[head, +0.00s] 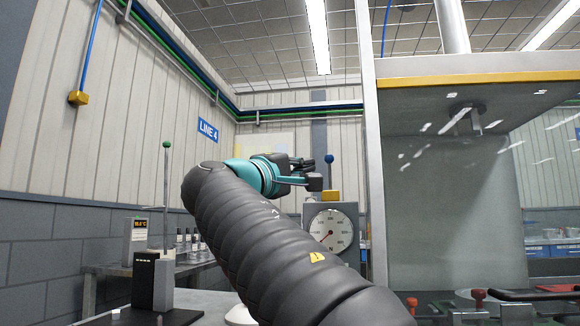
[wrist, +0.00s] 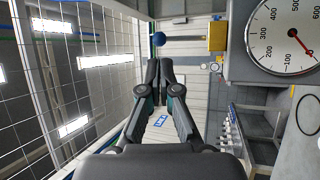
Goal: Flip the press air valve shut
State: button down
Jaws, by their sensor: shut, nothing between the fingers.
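A yellow valve block (head: 331,196) sits on top of the grey gauge housing in the head view. A thin lever stands upright from it, ending in a blue ball (head: 329,159). In the wrist view, the yellow block (wrist: 217,37) is at the top right, and its lever runs left to the blue ball (wrist: 158,38). My gripper (head: 318,172) is shut and empty, close to the lever in the head view. In the wrist view my gripper (wrist: 158,68) has its fingertips just below the blue ball in the picture, apparently apart from it.
The round gauge (head: 331,229) is below the valve. A clear-walled press enclosure with a metal post (head: 372,140) stands to the right. A bench (head: 190,266) with a green-knobbed rod (head: 167,180) is at left. A yellow wall block (head: 78,98) hangs under a blue pipe.

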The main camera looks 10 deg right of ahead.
aim_at(327, 160)
jog(key=shift+p+x, duration=0.55)
jog(key=shift+x, duration=2.65)
jog(key=shift+r, duration=0.1)
